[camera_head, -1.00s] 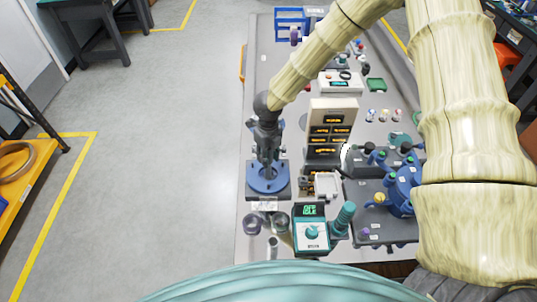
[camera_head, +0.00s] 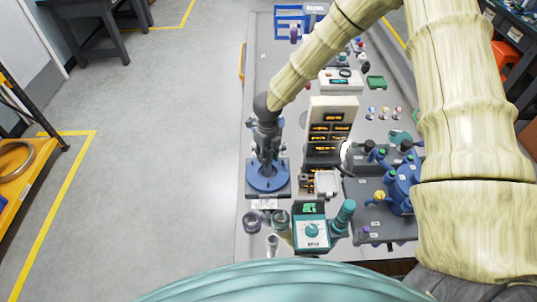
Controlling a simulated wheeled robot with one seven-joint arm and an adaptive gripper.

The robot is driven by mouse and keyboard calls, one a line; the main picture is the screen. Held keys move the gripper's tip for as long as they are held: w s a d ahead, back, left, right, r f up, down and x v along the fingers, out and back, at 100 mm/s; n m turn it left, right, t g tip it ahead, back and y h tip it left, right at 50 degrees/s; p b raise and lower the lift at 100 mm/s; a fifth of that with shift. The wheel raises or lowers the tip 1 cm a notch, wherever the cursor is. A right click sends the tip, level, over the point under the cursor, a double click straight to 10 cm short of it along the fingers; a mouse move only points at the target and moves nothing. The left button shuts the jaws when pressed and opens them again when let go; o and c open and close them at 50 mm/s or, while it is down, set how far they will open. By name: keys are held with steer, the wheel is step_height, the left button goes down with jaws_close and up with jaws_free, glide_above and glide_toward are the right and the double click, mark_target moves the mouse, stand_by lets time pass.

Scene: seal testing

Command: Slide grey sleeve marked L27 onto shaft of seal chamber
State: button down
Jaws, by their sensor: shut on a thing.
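My gripper (camera_head: 267,161) points down over the round blue seal chamber (camera_head: 262,184), which sits on a dark square base at the left side of the bench. The jaws are shut on a grey piece, most likely the sleeve, directly above the middle of the chamber. The fingers and wrist hide most of the held piece and the chamber's shaft. I cannot read an L27 mark, and I cannot tell whether the piece is around the shaft or only above it.
A teal-fronted meter (camera_head: 311,233) with a green display and several grey cylinders stand in front of the chamber. A dark unit with blue valves (camera_head: 399,190) is farther right. Floor left of the bench is clear.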

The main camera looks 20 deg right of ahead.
steer(key=shift+f+b, duration=0.7)
steer(key=shift+f, duration=0.95)
steer(key=shift+f, duration=0.35)
steer(key=shift+f+b, duration=0.85)
steer(key=shift+f, duration=0.75)
stand_by(0.7)
steer(key=c, duration=1)
jaws_free()
steer(key=shift+o, duration=0.2)
steer(key=shift+r+p, duration=2)
steer(key=shift+r, duration=0.5)
